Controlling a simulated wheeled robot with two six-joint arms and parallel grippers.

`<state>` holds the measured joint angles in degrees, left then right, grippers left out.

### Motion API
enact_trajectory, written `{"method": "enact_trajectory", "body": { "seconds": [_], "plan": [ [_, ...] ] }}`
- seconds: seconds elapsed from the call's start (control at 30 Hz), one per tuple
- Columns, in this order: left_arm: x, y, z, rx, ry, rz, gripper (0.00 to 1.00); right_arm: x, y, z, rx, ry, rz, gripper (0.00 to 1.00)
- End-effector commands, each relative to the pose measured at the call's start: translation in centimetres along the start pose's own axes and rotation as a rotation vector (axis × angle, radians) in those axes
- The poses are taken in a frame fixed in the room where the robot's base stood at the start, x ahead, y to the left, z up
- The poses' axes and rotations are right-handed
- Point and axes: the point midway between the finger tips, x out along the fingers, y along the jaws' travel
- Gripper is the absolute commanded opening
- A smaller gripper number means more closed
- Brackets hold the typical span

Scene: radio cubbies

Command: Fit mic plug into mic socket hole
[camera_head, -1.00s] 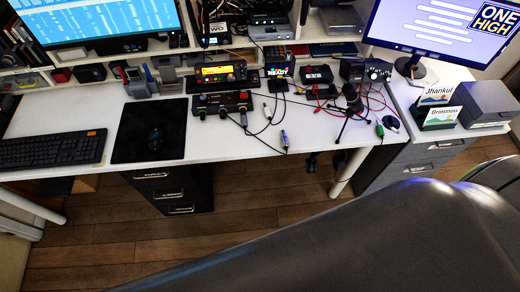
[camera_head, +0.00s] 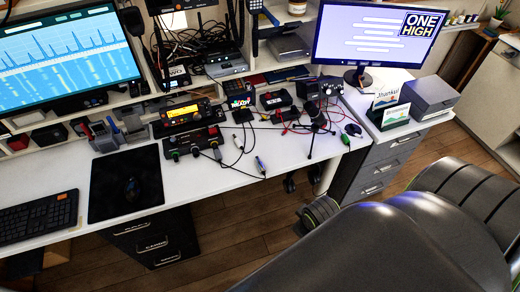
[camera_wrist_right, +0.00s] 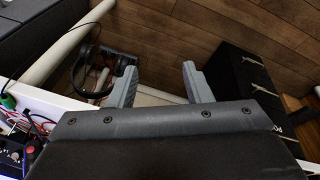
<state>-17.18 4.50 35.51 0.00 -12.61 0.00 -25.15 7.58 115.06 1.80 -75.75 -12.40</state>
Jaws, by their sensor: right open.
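In the head view several cables end in small plugs on the white desk: a blue-and-white one (camera_head: 260,166) near the front edge, a grey one (camera_head: 218,154) at the radio and a green one (camera_head: 345,139) right of the microphone. I cannot tell which is the mic plug. A black radio unit (camera_head: 193,142) with a row of front knobs or sockets stands left of them; the mic socket hole is too small to make out. My right gripper (camera_wrist_right: 159,84) is open and empty in the right wrist view, above the floor beside the desk. My left gripper is out of view.
A mouse pad (camera_head: 125,184) and keyboard (camera_head: 38,217) lie at left. A drawer unit (camera_head: 152,234) is under the desk.

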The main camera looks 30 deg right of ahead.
Motion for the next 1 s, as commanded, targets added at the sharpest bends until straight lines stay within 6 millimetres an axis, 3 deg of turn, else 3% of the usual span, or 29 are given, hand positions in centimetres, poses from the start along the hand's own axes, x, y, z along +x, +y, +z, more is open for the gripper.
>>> {"method": "enact_trajectory", "body": {
  "seconds": [0.03,0.2,0.77,1.0],
  "plan": [
    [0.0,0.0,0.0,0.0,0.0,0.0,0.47,-2.0,0.4,-2.0,-0.111,0.017,-0.003,0.45],
    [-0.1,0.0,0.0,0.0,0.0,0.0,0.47,-4.1,1.0,-5.6,-0.491,0.002,-0.036,0.45],
    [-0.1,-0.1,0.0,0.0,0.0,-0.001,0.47,-5.2,4.3,-17.8,-1.731,0.003,-0.188,0.45],
    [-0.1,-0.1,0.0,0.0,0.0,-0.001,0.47,-6.8,6.4,-23.4,-2.231,0.055,-0.271,0.45]
  ]
}}
